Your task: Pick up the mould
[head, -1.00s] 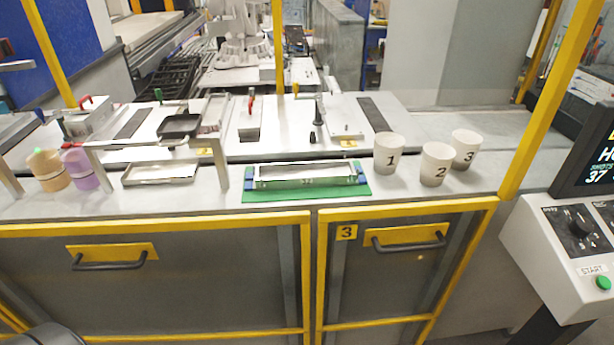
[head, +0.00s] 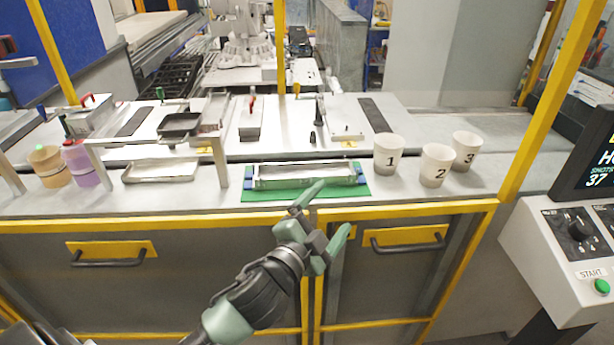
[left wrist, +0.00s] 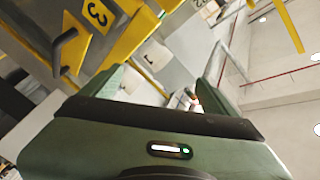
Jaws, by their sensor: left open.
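The mould appears to be the long, shallow metal tray with blue end pieces (head: 305,176). It lies on a green mat (head: 256,195) near the bench's front edge. My left gripper (head: 333,206) is open and empty, in front of and below the bench edge, apart from the mould. In the head view one finger reaches up close to the mat's front edge. In the left wrist view both fingers of the left gripper (left wrist: 163,70) are spread with nothing between them. I cannot make out the mould there. My right gripper is not in view.
Paper cups numbered 1 (head: 388,155), 2 (head: 436,165) and 3 (head: 466,149) stand right of the mat. A metal stand (head: 220,160) and a shallow tray (head: 160,171) are on the left, beside orange (head: 49,166) and purple (head: 82,164) containers. Yellow posts (head: 545,100) frame the bench.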

